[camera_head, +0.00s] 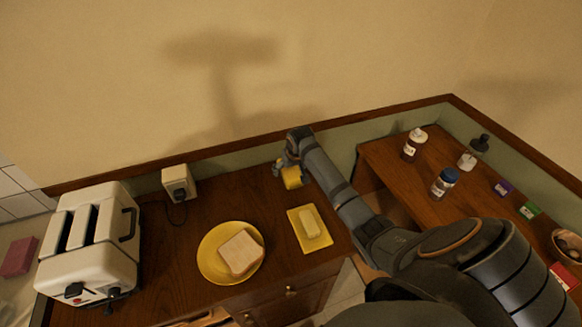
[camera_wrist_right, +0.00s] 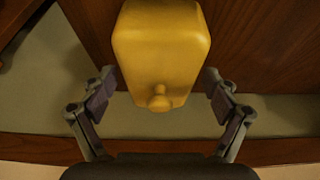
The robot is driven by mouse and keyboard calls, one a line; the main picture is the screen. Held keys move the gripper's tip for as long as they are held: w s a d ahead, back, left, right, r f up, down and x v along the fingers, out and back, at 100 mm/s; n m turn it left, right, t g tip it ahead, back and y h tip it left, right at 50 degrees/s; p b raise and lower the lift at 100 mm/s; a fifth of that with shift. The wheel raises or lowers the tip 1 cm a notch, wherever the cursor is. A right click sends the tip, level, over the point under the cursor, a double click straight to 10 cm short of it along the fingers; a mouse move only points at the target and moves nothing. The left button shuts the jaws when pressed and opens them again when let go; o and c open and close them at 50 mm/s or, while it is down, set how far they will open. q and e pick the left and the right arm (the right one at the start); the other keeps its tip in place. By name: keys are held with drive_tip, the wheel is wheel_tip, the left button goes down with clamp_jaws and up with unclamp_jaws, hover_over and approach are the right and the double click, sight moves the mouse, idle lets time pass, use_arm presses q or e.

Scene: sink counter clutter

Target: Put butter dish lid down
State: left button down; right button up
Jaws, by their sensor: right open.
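The yellow butter dish lid (camera_head: 292,178) is at the back of the wooden counter, beneath my right gripper (camera_head: 286,168). In the right wrist view the lid (camera_wrist_right: 160,50) shows its knob towards me and lies between the fingers. My right gripper (camera_wrist_right: 160,103) is open, with a gap on each side of the lid. The yellow butter dish base (camera_head: 309,246) sits nearer the front edge with a pale block of butter (camera_head: 311,222) on it, uncovered. My left gripper is not in view.
A yellow plate (camera_head: 214,270) with bread (camera_head: 241,253) stands left of the dish. A white toaster (camera_head: 90,245) is at the far left, near a wall socket (camera_head: 179,182). Bottles (camera_head: 444,182) and small items stand on the right counter.

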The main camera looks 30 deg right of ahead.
drive_tip(key=b+v, duration=0.1)
drive_tip(key=v, duration=1.1)
